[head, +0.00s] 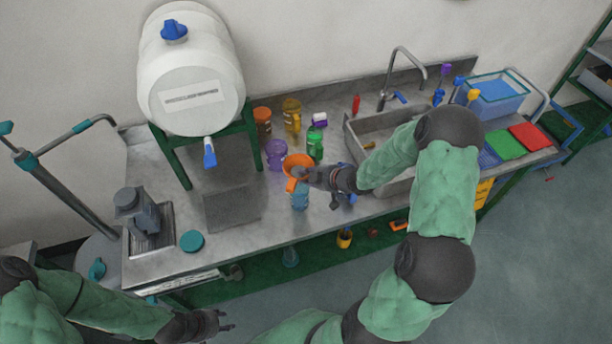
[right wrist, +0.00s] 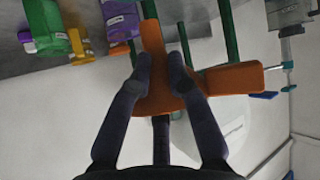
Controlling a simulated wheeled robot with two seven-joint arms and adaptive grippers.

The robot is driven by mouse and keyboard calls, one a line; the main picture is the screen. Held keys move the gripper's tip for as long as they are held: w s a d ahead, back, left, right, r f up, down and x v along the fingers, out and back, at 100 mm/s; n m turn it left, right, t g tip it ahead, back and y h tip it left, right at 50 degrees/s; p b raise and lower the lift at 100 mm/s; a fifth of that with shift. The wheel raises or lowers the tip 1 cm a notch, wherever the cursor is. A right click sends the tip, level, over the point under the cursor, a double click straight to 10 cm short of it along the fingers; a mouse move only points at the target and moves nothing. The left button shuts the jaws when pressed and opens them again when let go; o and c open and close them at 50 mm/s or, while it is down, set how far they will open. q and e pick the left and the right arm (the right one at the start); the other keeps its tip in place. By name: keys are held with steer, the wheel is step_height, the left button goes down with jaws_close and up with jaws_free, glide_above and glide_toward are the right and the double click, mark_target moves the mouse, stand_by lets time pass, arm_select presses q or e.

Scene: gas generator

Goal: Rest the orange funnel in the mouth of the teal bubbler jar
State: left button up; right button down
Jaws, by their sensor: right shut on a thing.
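The orange funnel (head: 297,162) is over the front part of the steel counter, with its wide rim up. My right gripper (head: 301,174) is shut on the funnel; in the right wrist view both fingers (right wrist: 160,72) press on its orange body (right wrist: 154,42). The teal bubbler jar (head: 300,199) stands on the counter directly below the funnel in the head view. The gripper and funnel cover its mouth, so I cannot tell whether the funnel's spout is inside it or above it. My left gripper (head: 212,326) is empty, fingers apart, in front of the counter at the lower left.
A white tank (head: 190,75) on a green stand is to the left. A teal lid (head: 192,241) lies at the front left. The sink (head: 400,184) is right.

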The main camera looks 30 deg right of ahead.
step_height(320, 180, down, 8)
steer(key=b, duration=0.6)
steer(key=shift+f, duration=0.2)
stand_by(0.4)
steer(key=c, duration=1.2)
jaws_free()
steer(key=shift+o, duration=0.5)
steer(key=shift+s+a+f, duration=0.1)
steer(key=shift+s, duration=0.1)
steer(key=v, duration=1.2)
